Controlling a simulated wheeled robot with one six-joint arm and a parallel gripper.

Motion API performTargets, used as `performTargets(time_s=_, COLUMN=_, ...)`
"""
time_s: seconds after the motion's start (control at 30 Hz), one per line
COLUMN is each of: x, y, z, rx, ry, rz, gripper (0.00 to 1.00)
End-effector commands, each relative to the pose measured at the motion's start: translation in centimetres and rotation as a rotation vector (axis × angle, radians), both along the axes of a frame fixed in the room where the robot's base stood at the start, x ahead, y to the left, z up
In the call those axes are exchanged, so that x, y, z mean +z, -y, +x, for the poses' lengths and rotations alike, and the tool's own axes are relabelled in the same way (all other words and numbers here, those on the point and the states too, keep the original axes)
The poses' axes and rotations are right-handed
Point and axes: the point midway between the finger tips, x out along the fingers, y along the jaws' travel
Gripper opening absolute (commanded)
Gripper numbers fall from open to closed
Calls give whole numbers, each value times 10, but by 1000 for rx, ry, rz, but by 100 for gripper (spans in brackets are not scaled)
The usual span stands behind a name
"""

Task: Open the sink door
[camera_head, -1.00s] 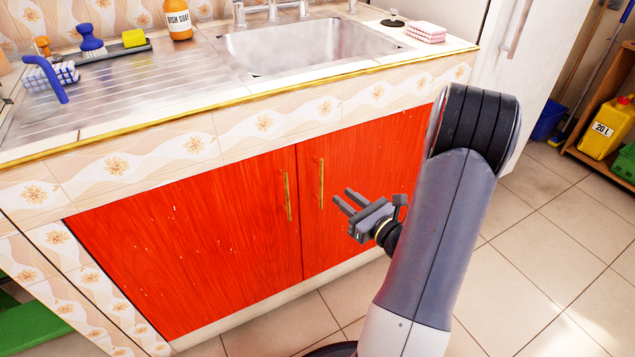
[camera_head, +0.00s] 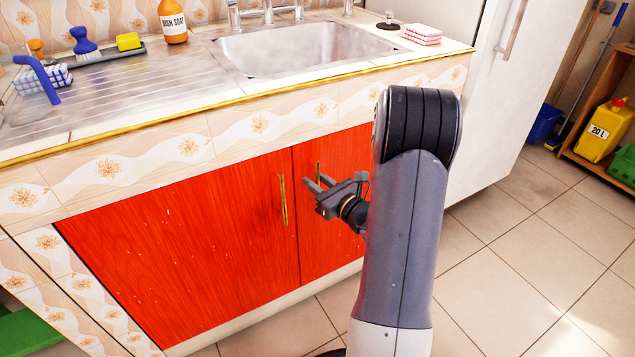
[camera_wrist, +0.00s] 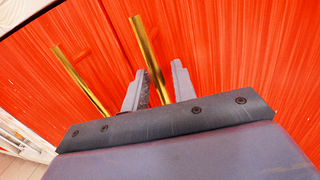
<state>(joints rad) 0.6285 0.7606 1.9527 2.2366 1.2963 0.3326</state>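The sink cabinet has two red wooden doors, a left door (camera_head: 180,240) and a right door (camera_head: 335,150), both closed. The left door has a vertical brass handle (camera_head: 283,200). The right door's brass handle (camera_head: 318,168) is partly hidden behind my gripper (camera_head: 315,182). In the wrist view, my gripper (camera_wrist: 158,82) is open, its two fingers apart. The right handle (camera_wrist: 148,52) runs through the gap between the fingers in that picture; I cannot tell whether either finger touches it. The left handle (camera_wrist: 80,80) lies outside, left of the fingers.
The steel sink (camera_head: 300,50) and tiled counter edge (camera_head: 260,125) are above the doors. A white fridge (camera_head: 500,110) is at right. Tiled floor (camera_head: 520,250) is clear in front.

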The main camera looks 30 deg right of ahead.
Motion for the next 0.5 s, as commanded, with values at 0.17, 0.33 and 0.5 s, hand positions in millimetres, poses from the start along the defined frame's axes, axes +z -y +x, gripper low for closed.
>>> performTargets(time_s=0.17, x=0, y=0, z=0, rx=0, ry=0, rz=0, gripper=12)
performTargets(time_s=0.33, x=0, y=0, z=0, rx=0, ry=0, rz=0, gripper=0)
performTargets(time_s=0.5, x=0, y=0, z=0, rx=0, ry=0, rz=0, gripper=0)
